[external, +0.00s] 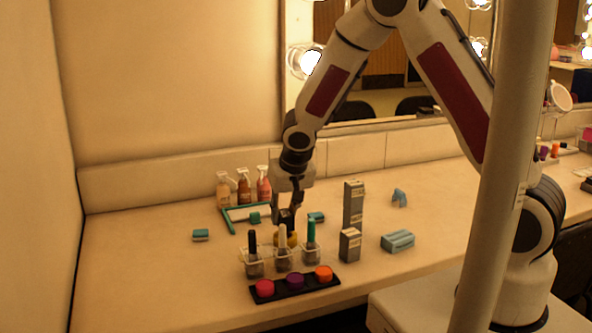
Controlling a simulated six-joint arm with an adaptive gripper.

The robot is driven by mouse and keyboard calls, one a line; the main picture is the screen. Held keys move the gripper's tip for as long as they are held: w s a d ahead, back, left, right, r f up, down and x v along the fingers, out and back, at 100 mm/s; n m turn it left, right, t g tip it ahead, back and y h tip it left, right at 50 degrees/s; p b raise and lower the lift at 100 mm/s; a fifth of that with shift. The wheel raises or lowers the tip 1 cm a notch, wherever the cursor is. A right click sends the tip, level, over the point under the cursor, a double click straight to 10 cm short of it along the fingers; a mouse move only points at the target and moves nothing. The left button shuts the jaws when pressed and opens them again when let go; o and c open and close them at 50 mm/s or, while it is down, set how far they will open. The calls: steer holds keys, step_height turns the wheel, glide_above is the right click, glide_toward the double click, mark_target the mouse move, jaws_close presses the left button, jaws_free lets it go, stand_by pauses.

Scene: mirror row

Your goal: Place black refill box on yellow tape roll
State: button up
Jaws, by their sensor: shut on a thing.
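My gripper (288,210) points down near the middle of the counter, behind the row of clear cups. It is shut on a small dark thing, which looks like the black refill box (285,217); the fingers hide part of it. The yellow tape roll (287,238) lies directly below the gripper, partly hidden behind the cups and their brushes. The box is at or just above the top of the roll; I cannot tell whether they touch.
Clear cups with brushes (283,261) and a black tray of coloured pots (295,286) stand in front. A tall grey box (353,205) and a short grey box (350,244) stand to the right. Pump bottles (243,187) stand behind. The counter's left front is clear.

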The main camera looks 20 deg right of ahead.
steer(key=shift+f, duration=0.95)
steer(key=shift+f, duration=0.1)
steer(key=o, duration=1)
steer(key=v, duration=1.2)
steer(key=shift+d, duration=0.1)
stand_by(0.3)
